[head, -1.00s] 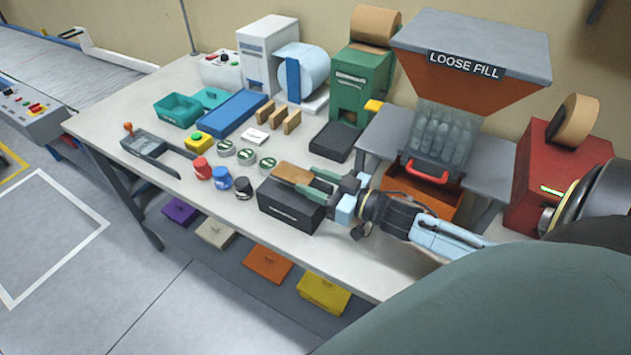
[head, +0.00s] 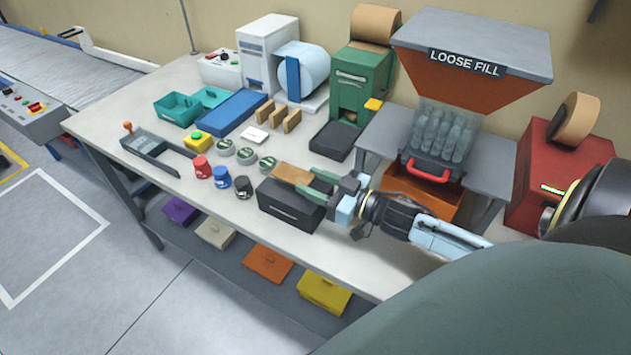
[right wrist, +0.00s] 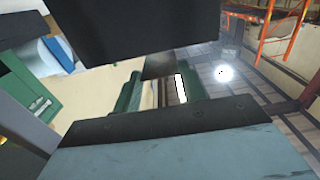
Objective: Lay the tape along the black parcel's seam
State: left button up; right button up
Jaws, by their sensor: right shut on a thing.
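The black parcel (head: 288,208) sits near the front edge of the table in the head view. A flat brown tape piece (head: 291,174) lies level over its top; I cannot tell whether it touches the parcel. My right gripper (head: 318,180) comes in from the right just above the parcel, its green fingers shut on the tape's right end. In the right wrist view the two green fingers (right wrist: 160,92) show apart, and the tape between them cannot be made out. A dark block fills the top of that view. The parcel's seam is hidden. My left gripper is not in view.
Left of the parcel stand black (head: 243,187), blue (head: 219,178) and red (head: 202,167) small items, with several green-topped discs behind. A black tray (head: 336,141) lies behind the parcel. The orange bin (head: 425,193) under the loose-fill hopper (head: 470,75) is close to my right arm.

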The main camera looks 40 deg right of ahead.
jog(key=shift+f+b, duration=0.4)
jog(key=shift+f, duration=0.35)
jog(key=o, duration=1)
